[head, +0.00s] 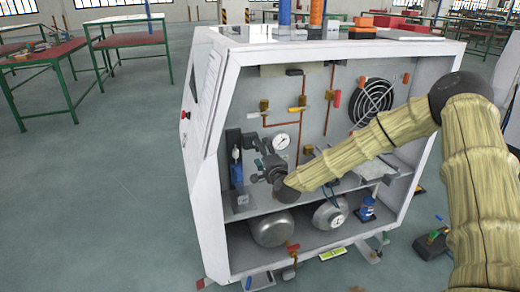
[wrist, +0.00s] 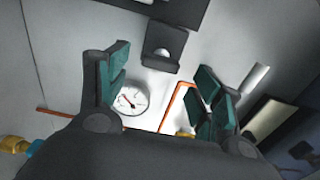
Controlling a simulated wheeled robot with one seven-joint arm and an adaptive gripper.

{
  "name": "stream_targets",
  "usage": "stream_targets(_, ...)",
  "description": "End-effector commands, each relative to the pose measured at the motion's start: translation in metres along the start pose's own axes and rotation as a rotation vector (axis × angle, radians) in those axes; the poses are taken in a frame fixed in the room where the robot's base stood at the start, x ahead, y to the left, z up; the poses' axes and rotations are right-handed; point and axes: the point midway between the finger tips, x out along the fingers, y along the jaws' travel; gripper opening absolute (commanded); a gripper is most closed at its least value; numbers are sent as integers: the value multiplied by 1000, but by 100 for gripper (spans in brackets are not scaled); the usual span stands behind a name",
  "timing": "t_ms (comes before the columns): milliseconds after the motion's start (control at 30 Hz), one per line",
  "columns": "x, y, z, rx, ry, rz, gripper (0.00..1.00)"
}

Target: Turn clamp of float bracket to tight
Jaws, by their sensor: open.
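My gripper (head: 265,168) is inside the open white cabinet, at the left of its upper compartment. In the wrist view my gripper (wrist: 162,88) has its two teal-padded fingers wide apart, with nothing between the pads. A small dark bracket with a pale round part (wrist: 163,45) shows beyond the fingertips, near the top centre. It may be the float bracket's clamp, but I cannot be sure. In the head view a dark upright bracket (head: 233,139) with a blue part (head: 237,156) stands just left of my gripper. Which way the clamp is turned cannot be told.
A round pressure gauge (wrist: 131,99) and an orange-brown pipe (wrist: 172,103) lie behind the fingers. The cabinet's white left wall (head: 203,170) is close to the bracket. Below the shelf sit metal tanks (head: 272,228). Valves and a fan (head: 371,102) are on the back panel.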

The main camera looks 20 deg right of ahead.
Motion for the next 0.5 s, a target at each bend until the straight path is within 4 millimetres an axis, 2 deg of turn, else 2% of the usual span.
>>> stream_targets(200, -41, 0, -1, 3, 2, 0, 66)
stream_targets(333, -60, 0, -1, 2, 2, 0, 66)
stream_targets(500, -74, 0, -1, 1, 1, 0, 66)
